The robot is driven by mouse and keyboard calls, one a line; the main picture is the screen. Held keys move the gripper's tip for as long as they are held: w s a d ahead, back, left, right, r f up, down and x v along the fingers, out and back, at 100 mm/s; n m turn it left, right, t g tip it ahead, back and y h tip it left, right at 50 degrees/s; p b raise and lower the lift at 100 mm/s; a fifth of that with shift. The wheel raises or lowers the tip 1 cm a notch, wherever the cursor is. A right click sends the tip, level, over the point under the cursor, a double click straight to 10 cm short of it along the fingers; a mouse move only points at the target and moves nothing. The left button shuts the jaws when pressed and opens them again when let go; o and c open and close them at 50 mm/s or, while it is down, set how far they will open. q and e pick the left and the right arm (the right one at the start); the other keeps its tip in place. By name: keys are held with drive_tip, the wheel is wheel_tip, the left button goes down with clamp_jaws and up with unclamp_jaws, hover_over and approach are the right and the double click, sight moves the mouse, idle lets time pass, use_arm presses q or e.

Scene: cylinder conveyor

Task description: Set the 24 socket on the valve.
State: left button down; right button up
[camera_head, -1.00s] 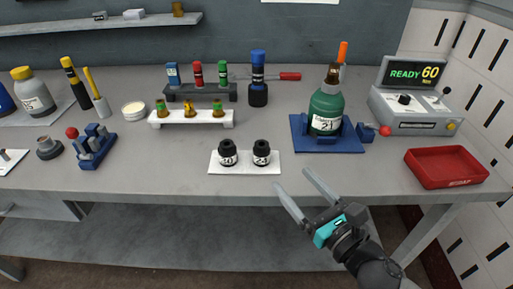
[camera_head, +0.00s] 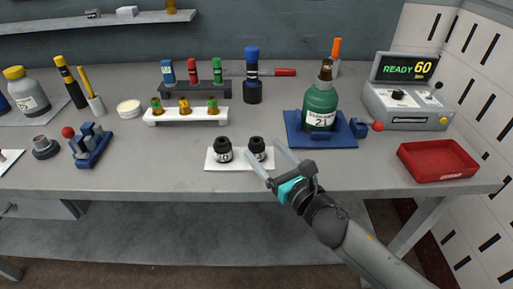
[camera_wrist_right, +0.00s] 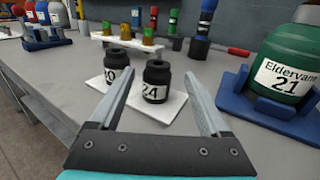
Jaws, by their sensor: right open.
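The 24 socket (camera_head: 257,153) is a black stepped cylinder standing upright on a white plate (camera_head: 238,164); its label reads 24 in the right wrist view (camera_wrist_right: 155,82). A similar black socket (camera_head: 223,151) stands left of it, its label partly hidden by a finger in the wrist view. My right gripper (camera_head: 262,148) is open and empty, its fingers spread either side of the 24 socket, which shows between them and beyond the tips. A brass fitting (camera_head: 326,69), which looks like the valve, tops the green cylinder (camera_head: 320,105) labelled 21. My left gripper is out of view.
The green cylinder stands on a blue base (camera_head: 293,128) with a red-knobbed clamp (camera_head: 361,128). A red tray (camera_head: 438,162) and a READY 60 console (camera_head: 405,100) are at the right. A white rack (camera_head: 205,117) stands behind the sockets.

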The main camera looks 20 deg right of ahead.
sight(261, 148)
drive_tip(key=shift+x, duration=2.4)
drive_tip(key=shift+a, duration=0.15)
drive_tip(key=shift+c, duration=0.2)
clamp_jaws()
